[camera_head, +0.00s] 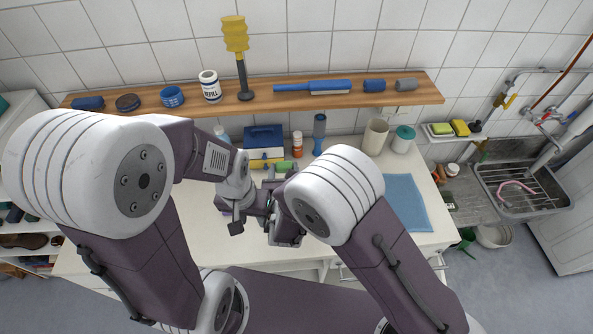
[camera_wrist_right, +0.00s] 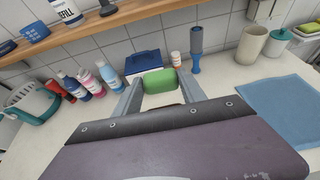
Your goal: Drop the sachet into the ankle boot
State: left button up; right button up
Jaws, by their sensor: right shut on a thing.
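The sachet, a plump green packet (camera_wrist_right: 160,81), is between the fingers of my right gripper (camera_wrist_right: 160,92), which is shut on it. In the head view the sachet (camera_head: 284,167) shows near the front of a blue box, above the white counter. My left gripper (camera_head: 252,226) is lower in the head view, close to the right wrist; my arm links overlap there and its jaw opening is unclear. I cannot make out the ankle boot for certain. A brown shoe (camera_head: 26,241) lies on the rack at the far left, partly hidden by my left arm.
The white counter (camera_head: 345,240) holds a blue box (camera_wrist_right: 145,62), several bottles, a beige cup (camera_head: 375,136) and a blue cloth (camera_head: 404,200). A wooden shelf (camera_head: 430,92) runs above it. A sink (camera_head: 525,190) is at the right. A teal basket (camera_wrist_right: 33,100) stands left in the wrist view.

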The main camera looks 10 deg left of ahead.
notch_tip(320, 180, down, 6)
jog(key=b, duration=0.3)
jog(key=shift+f, duration=0.15)
jog(key=shift+w, duration=0.1)
jog(key=o, duration=1.4)
jog(key=shift+d, duration=0.1)
